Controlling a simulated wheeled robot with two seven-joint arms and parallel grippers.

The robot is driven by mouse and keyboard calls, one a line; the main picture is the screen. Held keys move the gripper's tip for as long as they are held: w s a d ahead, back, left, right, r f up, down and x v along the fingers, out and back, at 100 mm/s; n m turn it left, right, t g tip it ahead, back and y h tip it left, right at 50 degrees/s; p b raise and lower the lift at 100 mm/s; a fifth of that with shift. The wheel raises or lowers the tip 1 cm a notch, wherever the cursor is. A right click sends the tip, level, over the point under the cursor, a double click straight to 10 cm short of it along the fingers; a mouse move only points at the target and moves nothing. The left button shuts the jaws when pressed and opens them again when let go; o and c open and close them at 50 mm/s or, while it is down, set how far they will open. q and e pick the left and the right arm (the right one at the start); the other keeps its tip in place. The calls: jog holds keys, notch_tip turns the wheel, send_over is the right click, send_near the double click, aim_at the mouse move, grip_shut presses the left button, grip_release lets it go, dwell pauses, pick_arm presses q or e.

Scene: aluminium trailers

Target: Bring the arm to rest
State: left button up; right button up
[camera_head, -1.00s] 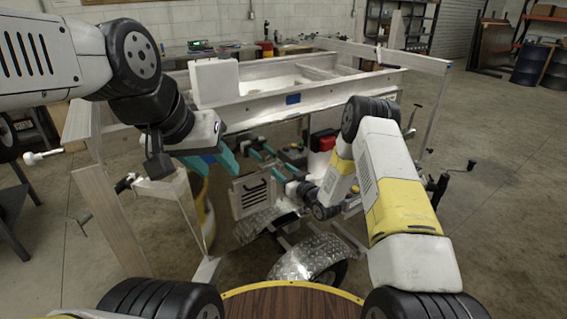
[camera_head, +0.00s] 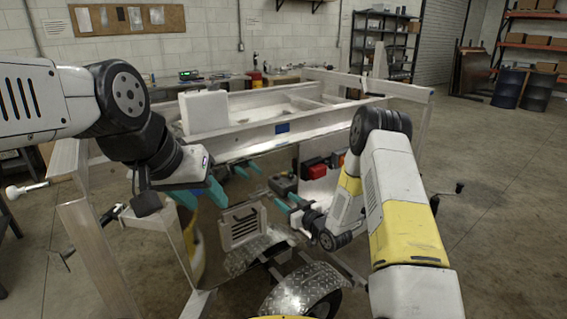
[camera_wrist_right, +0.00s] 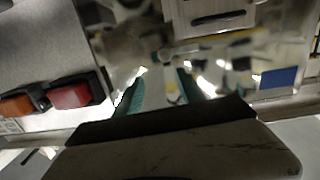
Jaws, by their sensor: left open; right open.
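My left gripper (camera_head: 201,195), with teal fingers, is open and empty at the left, in front of the trailer's shiny side panel. My right gripper (camera_head: 287,204) is open and low near the middle, close to the panel and a louvred plate. Its teal fingers also show in the right wrist view (camera_wrist_right: 160,92), apart, with nothing visible between them. My right arm is bent, with its forearm reaching down toward the trailer. The aluminium trailer (camera_head: 240,142) stands before me.
A white box (camera_head: 204,112) sits on the trailer's top frame. A red light (camera_head: 317,171) is right of my right gripper; it also shows in the right wrist view (camera_wrist_right: 72,95). A tread-plate fender (camera_head: 300,288) is below. Floor (camera_head: 500,230) at right is clear.

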jog(key=d+r+m+g+h, duration=0.1)
jog(key=d+r+h, duration=0.4)
jog(key=r, duration=0.8)
jog(key=s+d+r+m+g+h, duration=0.2)
jog(key=s+d+r+m, duration=0.1)
jog(key=s+d+r, duration=0.6)
jog(key=s+r+m+g, duration=0.1)
jog(key=s+r+g, duration=0.1)
jog(key=s, duration=1.2)
jog(key=s+r+m+g, duration=0.1)
jog(key=s+r+g, duration=0.2)
jog(key=s, duration=1.2)
jog(key=shift+s+a+r+m, duration=0.3)
jog(key=shift+a+r, duration=0.05)
jog(key=shift+a, duration=0.1)
